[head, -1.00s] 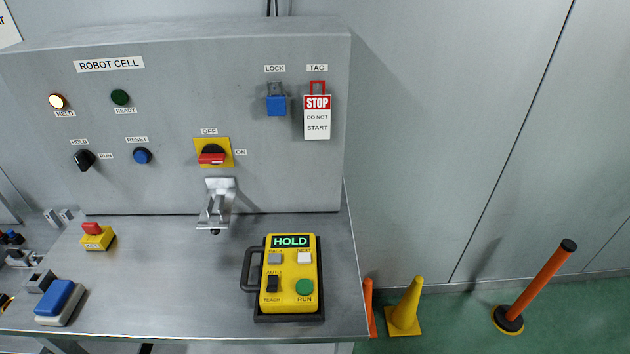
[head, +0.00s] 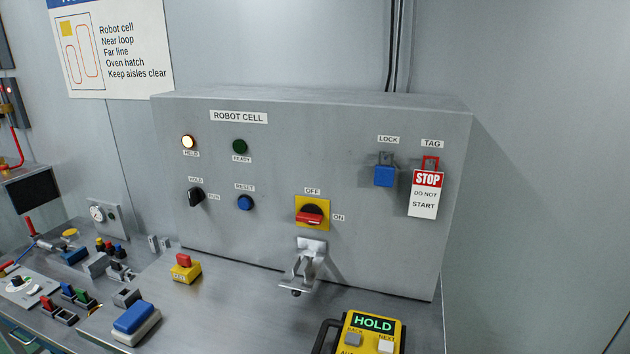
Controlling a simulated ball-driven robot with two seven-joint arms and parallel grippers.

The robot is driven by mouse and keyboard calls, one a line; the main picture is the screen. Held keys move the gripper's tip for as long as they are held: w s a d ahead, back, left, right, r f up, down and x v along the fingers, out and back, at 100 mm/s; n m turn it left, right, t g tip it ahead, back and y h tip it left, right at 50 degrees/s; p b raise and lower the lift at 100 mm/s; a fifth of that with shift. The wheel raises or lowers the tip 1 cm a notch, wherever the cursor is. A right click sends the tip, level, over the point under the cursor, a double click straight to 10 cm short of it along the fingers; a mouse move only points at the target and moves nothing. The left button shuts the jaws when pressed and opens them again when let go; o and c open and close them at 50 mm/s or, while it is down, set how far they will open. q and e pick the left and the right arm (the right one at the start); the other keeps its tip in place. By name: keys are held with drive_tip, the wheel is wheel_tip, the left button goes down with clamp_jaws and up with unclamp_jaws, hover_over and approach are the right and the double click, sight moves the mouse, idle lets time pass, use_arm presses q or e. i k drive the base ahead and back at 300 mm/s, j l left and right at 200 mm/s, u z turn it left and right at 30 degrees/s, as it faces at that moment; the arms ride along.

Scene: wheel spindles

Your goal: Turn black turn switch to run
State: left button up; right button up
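The black turn switch (head: 196,197) is on the left of the grey ROBOT CELL panel (head: 300,130), below the lit HELD lamp (head: 188,142). HOLD is printed above it and RUN to its right. Its knob appears upright, slightly tilted, its pointer nearer HOLD; the exact angle is hard to read. The green READY lamp (head: 239,146) looks dark. The blue RESET button (head: 245,203) is to the right of the switch.
A red OFF/ON rotary handle (head: 310,217) on a yellow plate, a blue lock (head: 384,175) and a STOP tag (head: 426,194) are on the panel. On the bench stand a yellow pendant (head: 373,335) reading HOLD, a red-topped yellow button box (head: 185,268) and a blue-topped box (head: 136,320).

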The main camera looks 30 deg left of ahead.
sight(196, 195)
drive_tip(key=j+u, duration=0.1)
drive_tip(key=u, duration=1.55)
